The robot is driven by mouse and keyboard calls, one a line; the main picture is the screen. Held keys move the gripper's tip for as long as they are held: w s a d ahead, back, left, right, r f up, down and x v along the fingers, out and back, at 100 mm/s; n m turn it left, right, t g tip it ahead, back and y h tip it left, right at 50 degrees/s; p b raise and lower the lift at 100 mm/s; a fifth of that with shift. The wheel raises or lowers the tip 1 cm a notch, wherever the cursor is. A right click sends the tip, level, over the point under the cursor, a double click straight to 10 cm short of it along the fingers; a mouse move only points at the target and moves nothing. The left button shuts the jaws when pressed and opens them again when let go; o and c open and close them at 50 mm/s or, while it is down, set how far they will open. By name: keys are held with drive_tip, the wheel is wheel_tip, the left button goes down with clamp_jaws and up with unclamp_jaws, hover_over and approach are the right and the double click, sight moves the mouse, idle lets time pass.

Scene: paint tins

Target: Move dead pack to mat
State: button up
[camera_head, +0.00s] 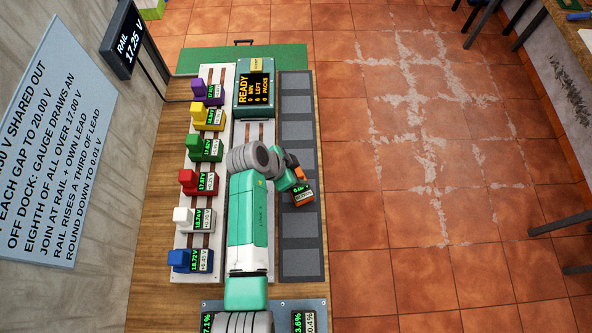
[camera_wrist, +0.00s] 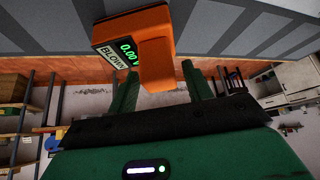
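The dead pack is an orange block with a raised grip (camera_wrist: 155,66). Its display reads 0.00 V and its label BLOWN. In the head view the pack (camera_head: 304,195) is over the grey mat (camera_head: 282,200) on the table's right side, appearing to rest on one of its dark squares. My gripper (camera_wrist: 159,78) has its two green fingers on either side of the orange grip. A gap shows between the grip and the right finger, so the fingers look open around it. In the head view my arm partly covers the fingers.
A pale dock (camera_head: 228,100) left of my arm carries purple, yellow, green, red, white and blue packs. A green display unit (camera_head: 255,92) reading READY stands at the far end. Other mat squares (camera_head: 300,262) look empty. Tiled floor lies to the right.

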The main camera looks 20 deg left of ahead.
drive_tip(key=shift+r, duration=0.35)
drive_tip(key=v, duration=1.1)
drive_tip(key=shift+a+r, duration=0.15)
drive_tip(key=shift+r, duration=0.15)
drive_tip(key=shift+s, duration=0.15)
drive_tip(key=w+d+r+n+t+y, duration=0.1)
drive_tip(key=w+d+r+t+y, duration=0.3)
drive_tip(key=r, duration=0.6)
drive_tip(key=w+d+r+n+t, duration=0.15)
drive_tip(key=w+r, duration=0.35)
drive_tip(key=r, duration=0.5)
drive_tip(key=s+d+r+n+t+y, duration=0.1)
drive_tip(key=d+r+t, duration=0.25)
drive_tip(key=r, duration=0.55)
drive_tip(key=d+r+n+t, duration=0.2)
drive_tip(key=d+r+t, duration=0.15)
drive_tip(key=r, duration=0.65)
drive_tip(key=s+d+r+n+t, duration=0.1)
drive_tip(key=s+d+r+t, duration=0.2)
drive_tip(key=s+r, duration=0.3)
drive_tip(key=s+d+r+n+t, duration=0.2)
drive_tip(key=s+d+r+t, duration=0.2)
drive_tip(key=s+r, duration=0.3)
wheel_tip(320, 180, up, 4)
drive_tip(key=shift+f+h, duration=0.1)
drive_tip(key=shift+h, duration=0.2)
